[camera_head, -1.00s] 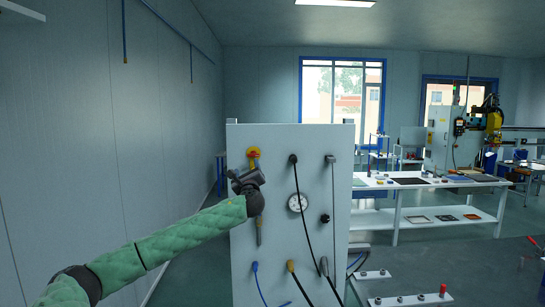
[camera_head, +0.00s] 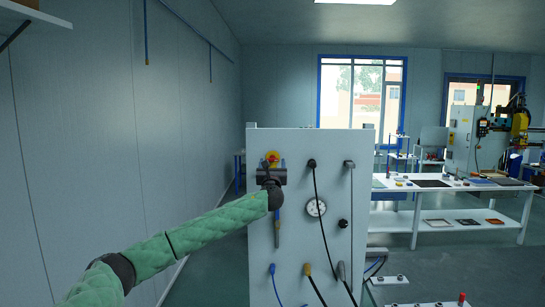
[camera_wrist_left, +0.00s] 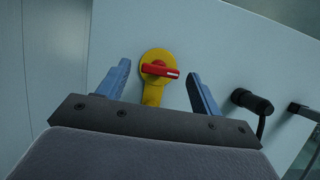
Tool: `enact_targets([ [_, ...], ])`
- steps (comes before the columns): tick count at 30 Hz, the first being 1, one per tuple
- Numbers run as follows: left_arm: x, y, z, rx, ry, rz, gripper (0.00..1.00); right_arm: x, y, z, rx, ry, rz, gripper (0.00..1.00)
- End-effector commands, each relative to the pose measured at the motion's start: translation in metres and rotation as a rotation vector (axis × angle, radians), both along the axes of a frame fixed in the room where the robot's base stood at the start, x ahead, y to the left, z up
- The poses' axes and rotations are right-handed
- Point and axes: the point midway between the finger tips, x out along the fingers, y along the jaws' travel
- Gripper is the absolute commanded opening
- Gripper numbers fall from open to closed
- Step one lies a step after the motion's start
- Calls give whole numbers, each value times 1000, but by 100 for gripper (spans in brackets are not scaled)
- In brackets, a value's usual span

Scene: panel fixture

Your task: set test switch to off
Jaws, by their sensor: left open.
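The test switch (camera_wrist_left: 160,70) is a red handle on a yellow base, mounted on the white panel (camera_head: 300,245). In the left wrist view its red handle lies roughly crosswise, tilted slightly. In the head view the switch (camera_head: 272,156) shows at the panel's upper left, just above my gripper. My left gripper (camera_wrist_left: 160,88) is open, with one blue finger on each side of the switch and clear gaps to it. I cannot tell the exact distance to the panel. In the head view the left gripper (camera_head: 272,168) partly covers the switch's yellow base. My right gripper is not seen.
A white workbench (camera_head: 455,187) stands behind at right. The wall is at left.

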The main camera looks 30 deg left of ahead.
Motion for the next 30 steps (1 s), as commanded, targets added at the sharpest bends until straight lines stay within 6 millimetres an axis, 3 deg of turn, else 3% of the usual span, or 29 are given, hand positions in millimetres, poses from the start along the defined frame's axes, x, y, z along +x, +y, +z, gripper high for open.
enact_targets([
  [7, 20, 12, 11, -1, 0, 0, 65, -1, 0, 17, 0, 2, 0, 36],
  [19, 24, 14, 10, -1, 0, 0, 65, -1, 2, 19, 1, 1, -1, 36],
  [26, 24, 14, 10, -1, 0, 0, 21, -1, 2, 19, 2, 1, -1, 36],
  [30, 24, 14, 10, -3, -1, 0, 21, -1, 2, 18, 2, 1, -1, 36],
])
